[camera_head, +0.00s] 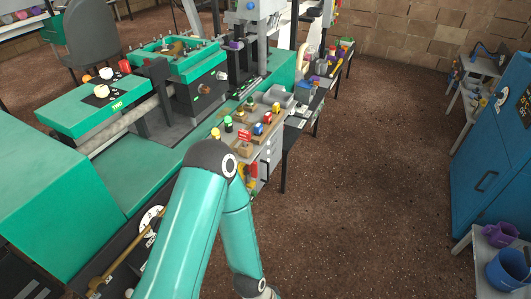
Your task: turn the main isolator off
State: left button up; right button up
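A red and yellow fitting (249,174) shows on the grey front of the green machine, just right of my arm's elbow. It may be the main isolator, but it is small and partly hidden by my arm, so its handle position cannot be told. One teal arm of mine rises from the bottom middle, bends at a grey elbow, and runs down to a wrist at the bottom edge. Neither of my grippers can be seen; any gripper on this arm is below the picture.
A green control panel (88,107) with coloured knobs is at the left. Small coloured buttons and blocks (258,129) stand along a ledge. A blue cabinet (490,160) and a low shelf with purple and blue pots (508,270) are at the right. The brown floor (365,190) between is clear.

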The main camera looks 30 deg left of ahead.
aim_at(253, 168)
jog(key=u, duration=0.5)
jog(key=i, duration=1.25)
jog(key=u, duration=0.8)
jog(key=k, duration=0.65)
jog(key=u, duration=0.25)
jog(key=i, duration=0.75)
jog(key=z, duration=0.15)
